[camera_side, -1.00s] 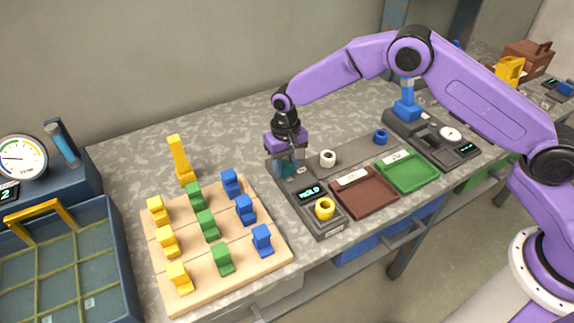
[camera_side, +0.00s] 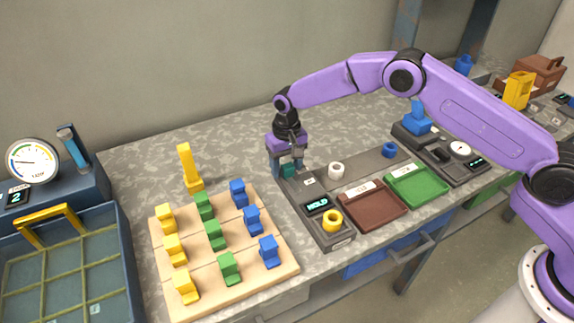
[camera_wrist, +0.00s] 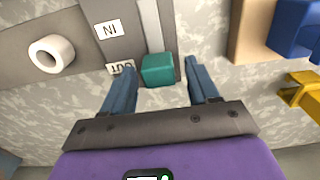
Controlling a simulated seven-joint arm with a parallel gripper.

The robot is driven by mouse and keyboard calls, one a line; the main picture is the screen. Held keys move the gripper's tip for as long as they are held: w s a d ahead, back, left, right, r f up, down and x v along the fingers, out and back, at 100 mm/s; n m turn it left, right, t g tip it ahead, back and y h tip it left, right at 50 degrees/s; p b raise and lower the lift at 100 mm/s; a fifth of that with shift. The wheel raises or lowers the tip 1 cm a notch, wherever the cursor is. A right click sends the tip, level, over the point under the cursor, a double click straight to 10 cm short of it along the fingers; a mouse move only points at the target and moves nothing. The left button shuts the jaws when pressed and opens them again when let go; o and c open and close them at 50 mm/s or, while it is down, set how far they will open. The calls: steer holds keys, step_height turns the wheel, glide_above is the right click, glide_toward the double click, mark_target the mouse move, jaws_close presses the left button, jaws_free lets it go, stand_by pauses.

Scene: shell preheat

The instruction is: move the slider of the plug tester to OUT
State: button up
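The plug tester (camera_side: 332,240) is a dark grey panel with a display reading HOLD and a yellow ring (camera_side: 332,220) at its front end. Its slider is a teal block (camera_wrist: 158,70), in the wrist view at the end of a pale track, beside the upside-down OUT label (camera_wrist: 121,68). The IN label (camera_wrist: 109,30) is farther up the track. My gripper (camera_wrist: 160,68) is open, with one finger on each side of the teal block and a visible gap to each. In the side view my gripper (camera_side: 287,168) is low over the panel's back-left end, partly hiding the slider.
A white ring (camera_side: 336,170) and a blue ring (camera_side: 389,149) stand on the grey strip behind the brown tray (camera_side: 372,207) and green tray (camera_side: 417,186). A wooden board (camera_side: 275,287) with yellow, green and blue pieces lies left. The bench behind my gripper is clear.

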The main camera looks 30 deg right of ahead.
mark_target(287, 164)
step_height(287, 164, up, 17)
steer(key=shift+r, duration=0.2)
stand_by(0.5)
steer(key=shift+s, duration=0.1)
stand_by(0.3)
